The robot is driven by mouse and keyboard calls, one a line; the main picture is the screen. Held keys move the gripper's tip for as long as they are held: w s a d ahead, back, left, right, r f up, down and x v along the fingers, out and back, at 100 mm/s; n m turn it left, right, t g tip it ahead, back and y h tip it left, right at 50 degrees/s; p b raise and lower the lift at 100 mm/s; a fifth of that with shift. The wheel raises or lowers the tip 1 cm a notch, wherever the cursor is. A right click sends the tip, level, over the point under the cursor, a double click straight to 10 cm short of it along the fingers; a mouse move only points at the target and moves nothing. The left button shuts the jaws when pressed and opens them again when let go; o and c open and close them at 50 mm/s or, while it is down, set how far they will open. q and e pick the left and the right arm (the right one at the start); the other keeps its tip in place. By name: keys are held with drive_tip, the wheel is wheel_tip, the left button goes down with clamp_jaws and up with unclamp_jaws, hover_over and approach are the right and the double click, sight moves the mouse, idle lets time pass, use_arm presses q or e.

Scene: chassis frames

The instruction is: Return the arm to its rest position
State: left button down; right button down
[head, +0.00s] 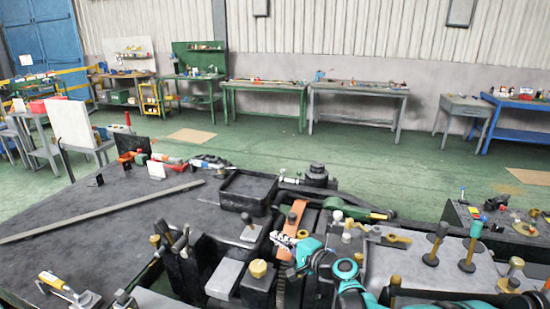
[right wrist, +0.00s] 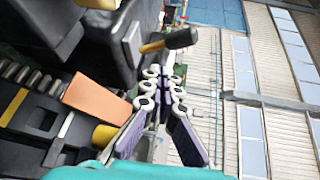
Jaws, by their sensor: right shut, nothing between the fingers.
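My right gripper (head: 278,238) is at the lower middle of the head view, at the end of my teal arm, over the chassis frame parts on the bench. In the right wrist view its fingers (right wrist: 163,75) are close together at the tips, shut with nothing between them. An orange strip (head: 293,214) lies just beyond the gripper in the head view; the wrist view shows an orange piece (right wrist: 97,98) beside the fingers. My left gripper is not in view.
A black tray (head: 248,188) sits behind the gripper. Several upright teal- and dark-topped pins (head: 471,245) stand to the right. A brass knob (head: 258,268) is to the left. A long metal bar (head: 105,210) lies on the dark bench, whose left part has bare room.

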drive_tip(key=s+d+f+n+g+h, duration=0.1)
drive_tip(key=s+d+n+h, duration=0.2)
drive_tip(key=s, duration=0.7)
drive_tip(key=s+d+f+n+g+h, duration=0.2)
drive_tip(key=s+d+n+h, duration=0.2)
drive_tip(key=s+d, duration=0.4)
drive_tip(key=s+d+f+n+g+h, duration=0.1)
drive_tip(key=s+d, duration=0.4)
drive_tip(key=s, duration=0.9)
drive_tip(key=f+n+h, duration=0.1)
drive_tip(key=n+h, duration=0.1)
drive_tip(key=shift+d+n+g+h, duration=0.3)
drive_tip(key=shift+n+g+h, duration=0.1)
